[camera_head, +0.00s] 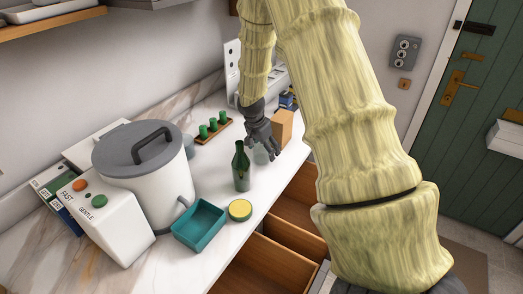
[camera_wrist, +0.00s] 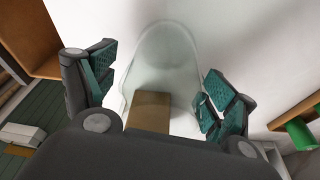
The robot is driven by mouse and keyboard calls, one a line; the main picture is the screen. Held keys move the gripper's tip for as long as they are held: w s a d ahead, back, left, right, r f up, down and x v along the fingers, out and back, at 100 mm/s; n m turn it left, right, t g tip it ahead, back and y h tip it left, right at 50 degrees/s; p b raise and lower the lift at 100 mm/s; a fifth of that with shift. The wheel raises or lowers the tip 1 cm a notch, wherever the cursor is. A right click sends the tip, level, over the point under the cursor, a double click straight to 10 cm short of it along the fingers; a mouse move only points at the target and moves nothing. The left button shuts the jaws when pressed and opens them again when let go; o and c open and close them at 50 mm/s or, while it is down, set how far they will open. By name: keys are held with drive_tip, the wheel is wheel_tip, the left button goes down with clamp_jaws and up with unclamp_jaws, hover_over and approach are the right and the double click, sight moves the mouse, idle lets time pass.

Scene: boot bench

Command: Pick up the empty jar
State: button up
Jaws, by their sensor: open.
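A clear glass jar (camera_wrist: 165,60) stands between the two fingers of my gripper (camera_wrist: 157,90) in the wrist view. The gripper is open, with a gap showing on each side of the glass. A brown block-like shape (camera_wrist: 150,110) overlaps the jar's near part; I cannot tell if it is in, on or behind the glass. In the head view my gripper (camera_head: 262,142) points down over the counter, and the jar (camera_head: 261,155) shows faintly below it, partly hidden by the fingers.
A dark green bottle (camera_head: 241,168) stands close to the left of the gripper. An orange-brown box (camera_head: 282,127) is close on the right. A teal tray (camera_head: 190,240), a yellow-topped round thing (camera_head: 239,210) and a lidded white pot (camera_head: 140,180) are nearer. Open drawers (camera_head: 268,262) lie below the counter edge.

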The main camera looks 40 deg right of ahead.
drive_tip(key=c, duration=1.2)
drive_tip(key=shift+r, duration=0.1)
